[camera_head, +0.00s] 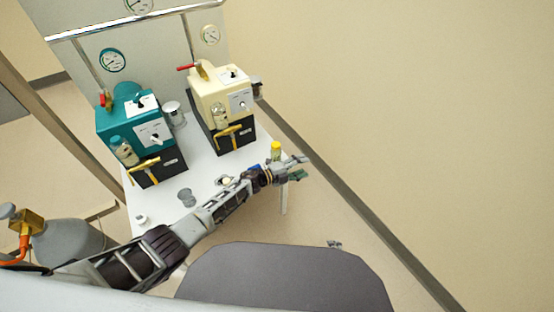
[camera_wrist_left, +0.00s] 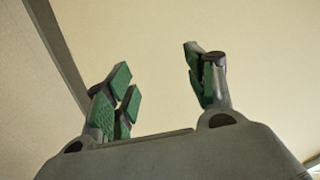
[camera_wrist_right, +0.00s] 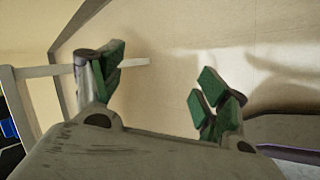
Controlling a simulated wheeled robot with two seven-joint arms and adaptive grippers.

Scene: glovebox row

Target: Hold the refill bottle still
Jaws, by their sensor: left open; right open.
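A small bottle with a yellow cap (camera_head: 275,151), which looks like the refill bottle, stands upright near the right corner of the white table. My left gripper (camera_head: 297,168) is open just to the right of and below it in the head view, apart from it as far as I can tell. In the left wrist view the left gripper (camera_wrist_left: 160,88) has nothing between its fingers. My right gripper (camera_wrist_right: 160,88) is open and empty in the right wrist view. In the head view only its small tips (camera_head: 334,243) seem to show, above my grey body.
A teal machine (camera_head: 122,122) and a cream machine (camera_head: 222,90) stand on black bases on the white table (camera_head: 203,168), with jars at their fronts. Metal containers (camera_head: 173,113) and small items (camera_head: 141,219) are around them. Open floor lies right of the table.

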